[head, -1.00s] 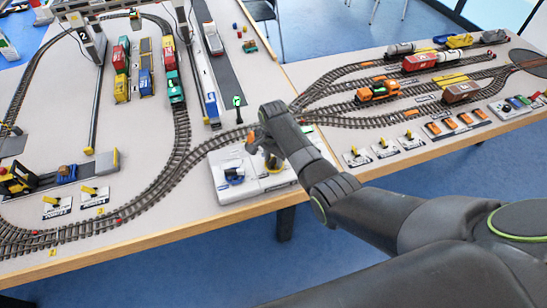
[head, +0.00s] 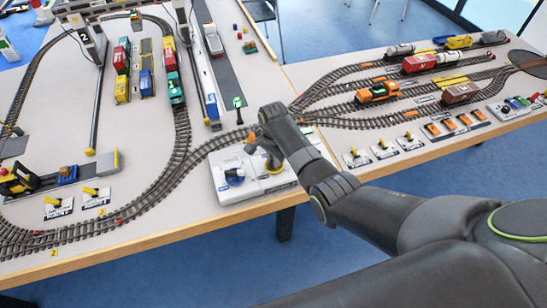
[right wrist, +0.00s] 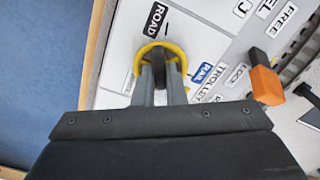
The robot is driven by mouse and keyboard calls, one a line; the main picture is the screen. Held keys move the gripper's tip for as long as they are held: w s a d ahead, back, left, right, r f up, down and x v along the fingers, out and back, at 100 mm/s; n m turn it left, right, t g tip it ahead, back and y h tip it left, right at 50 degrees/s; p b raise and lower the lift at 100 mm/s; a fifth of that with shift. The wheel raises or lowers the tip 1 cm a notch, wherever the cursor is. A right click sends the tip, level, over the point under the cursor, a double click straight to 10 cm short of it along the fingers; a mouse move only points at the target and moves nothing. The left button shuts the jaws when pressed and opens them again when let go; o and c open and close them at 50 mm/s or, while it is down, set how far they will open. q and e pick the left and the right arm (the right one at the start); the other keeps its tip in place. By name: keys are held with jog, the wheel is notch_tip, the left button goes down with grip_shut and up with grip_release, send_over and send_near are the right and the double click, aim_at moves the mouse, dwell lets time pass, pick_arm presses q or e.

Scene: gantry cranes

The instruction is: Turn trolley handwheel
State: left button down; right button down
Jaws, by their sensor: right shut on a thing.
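The trolley handwheel (right wrist: 160,52) is a yellow ring with a dark centre, on a white control panel (right wrist: 205,45) in the right wrist view. Labels reading ROAD, RAIL and TROLLEY stand beside it. My right gripper (right wrist: 161,75) is shut on the wheel, its two grey fingers reaching into the ring. In the head view my right gripper (head: 270,158) is over the white panel (head: 222,192) near the table's front edge and hides most of the wheel. My left gripper is not in view.
An orange lever (right wrist: 266,80) stands right of the wheel, near LOCK and FREE labels. Rail tracks (head: 183,150) run close behind. Several yellow levers (head: 382,145) are to the right.

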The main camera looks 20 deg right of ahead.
jog(key=m+p, duration=0.2)
jog(key=m, duration=0.2)
jog(key=shift+r, duration=0.15)
jog(key=m+p, duration=0.1)
jog(key=m, duration=0.3)
jog(key=shift+w+m, duration=0.15)
jog(key=shift+m, duration=0.15)
jog(key=shift+p, duration=0.3)
jog(key=c, duration=1.5)
grip_release()
jog(key=shift+r, duration=0.25)
notch_tip(320, 180, up, 17)
jog(key=shift+f, duration=0.15)
